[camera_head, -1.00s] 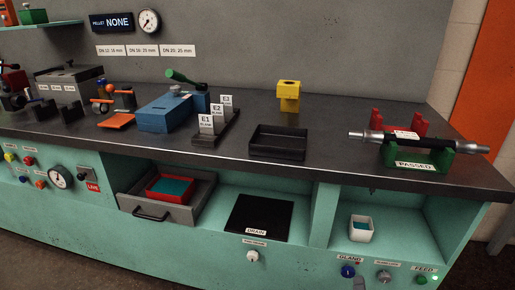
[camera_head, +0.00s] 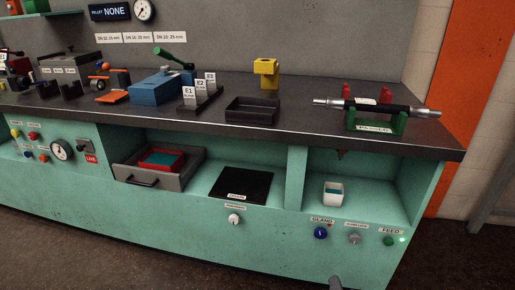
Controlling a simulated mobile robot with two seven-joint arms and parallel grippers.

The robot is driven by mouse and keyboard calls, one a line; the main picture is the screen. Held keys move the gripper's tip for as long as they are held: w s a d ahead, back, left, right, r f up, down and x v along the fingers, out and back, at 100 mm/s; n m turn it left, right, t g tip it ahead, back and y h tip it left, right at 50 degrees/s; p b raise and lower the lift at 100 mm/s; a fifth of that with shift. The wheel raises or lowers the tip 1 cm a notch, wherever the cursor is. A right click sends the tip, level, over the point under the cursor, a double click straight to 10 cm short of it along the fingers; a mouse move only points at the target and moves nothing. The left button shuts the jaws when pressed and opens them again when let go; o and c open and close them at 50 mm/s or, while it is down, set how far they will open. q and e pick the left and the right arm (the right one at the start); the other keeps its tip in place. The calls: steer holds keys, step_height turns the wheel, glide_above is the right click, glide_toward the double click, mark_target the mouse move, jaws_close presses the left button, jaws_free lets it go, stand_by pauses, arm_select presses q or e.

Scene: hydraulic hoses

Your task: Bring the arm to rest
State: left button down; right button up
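Neither of my grippers can be made out in the head view. A small grey piece shows at the bottom edge, right of the middle; I cannot tell whether it is part of my arm. A black hose with silver end fittings (camera_head: 415,110) lies across a green cradle (camera_head: 376,120) at the right of the bench. The cradle carries a label at its front, too small to read now. A red rack (camera_head: 346,91) stands behind the hose.
The dark bench top (camera_head: 305,112) holds a black tray (camera_head: 252,110), a yellow block (camera_head: 266,73), a blue machine (camera_head: 155,88) and E-labelled stands (camera_head: 189,97). Below are an open drawer with a red tray (camera_head: 145,165), a drain plate (camera_head: 240,184) and a white cup (camera_head: 333,192).

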arm_select(q)
step_height(320, 180, down, 4)
steer(key=d+b, duration=0.2)
steer(key=b, duration=0.5)
arm_select(e)
steer(key=s+a+r+n+g+y, duration=0.3)
steer(key=s+a+n+g+y, duration=0.15)
steer(key=s+a+n, duration=0.6)
arm_select(q)
steer(key=a+r+p, duration=0.2)
steer(key=r+p, duration=0.5)
steer(key=p, duration=0.4)
steer(key=s+a+r+y+p, duration=0.1)
steer(key=a+r+p, duration=0.2)
steer(key=r+p, duration=0.4)
steer(key=shift+s+r+p, duration=0.15)
steer(key=shift+s+p, duration=0.1)
steer(key=shift+p, duration=2.1)
arm_select(e)
steer(key=s+d+r+h, duration=0.1)
steer(key=s+d+r, duration=0.1)
steer(key=r, duration=0.5)
steer(key=s+d+r+n+g+h, duration=0.1)
steer(key=s+d+r, duration=0.1)
steer(key=d+r, duration=0.2)
steer(key=shift+s+d+r, duration=0.2)
steer(key=shift+s+r, duration=0.1)
steer(key=shift+r, duration=1.5)
steer(key=shift+h, duration=0.25)
